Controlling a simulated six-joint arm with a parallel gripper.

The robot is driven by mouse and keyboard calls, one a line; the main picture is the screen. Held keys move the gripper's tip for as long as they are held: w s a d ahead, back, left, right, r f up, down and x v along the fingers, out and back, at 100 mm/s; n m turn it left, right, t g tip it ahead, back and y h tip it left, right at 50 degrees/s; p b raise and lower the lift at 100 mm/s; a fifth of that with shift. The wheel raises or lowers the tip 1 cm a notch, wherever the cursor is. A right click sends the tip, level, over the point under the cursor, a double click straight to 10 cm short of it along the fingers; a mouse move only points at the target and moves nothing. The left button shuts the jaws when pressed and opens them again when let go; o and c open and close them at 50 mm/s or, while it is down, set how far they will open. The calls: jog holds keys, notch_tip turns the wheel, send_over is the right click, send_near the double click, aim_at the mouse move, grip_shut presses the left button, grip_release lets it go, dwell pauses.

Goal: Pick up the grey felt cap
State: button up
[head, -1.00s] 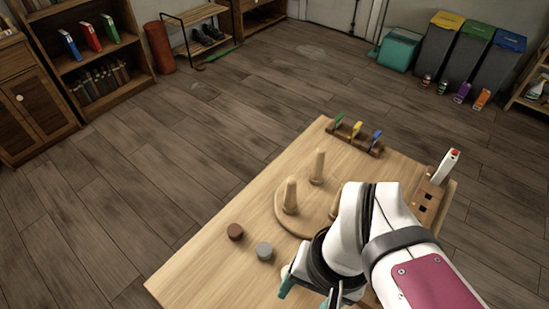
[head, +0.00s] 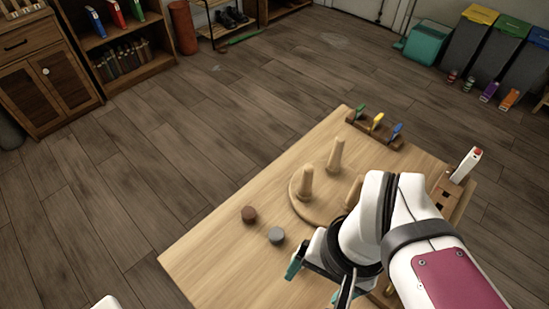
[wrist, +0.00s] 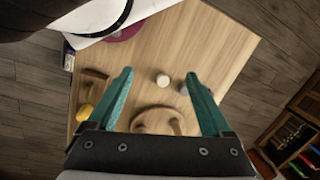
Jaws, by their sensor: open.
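The grey felt cap (head: 276,235) lies on the wooden table, near a brown cap (head: 249,214) and left of my gripper in the head view. In the wrist view the grey cap (wrist: 184,89) is partly hidden by the right finger. My gripper (head: 316,287) is open, with teal fingers apart and nothing held. In the wrist view a cream cap (wrist: 162,79) shows between the fingertips of my gripper (wrist: 160,76). The cream cap is hidden behind my gripper in the head view.
A round wooden base (head: 307,208) with upright pegs stands just beyond the caps, partly behind my arm. A rack with coloured clips (head: 375,129) sits at the table's far edge. The table's left part (head: 215,255) is clear.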

jog(key=n+h, duration=0.2)
jog(key=n, duration=1.3)
send_over(275, 232)
notch_tip(275, 232, down, 6)
notch_tip(275, 232, down, 15)
jog(key=c, duration=1.3)
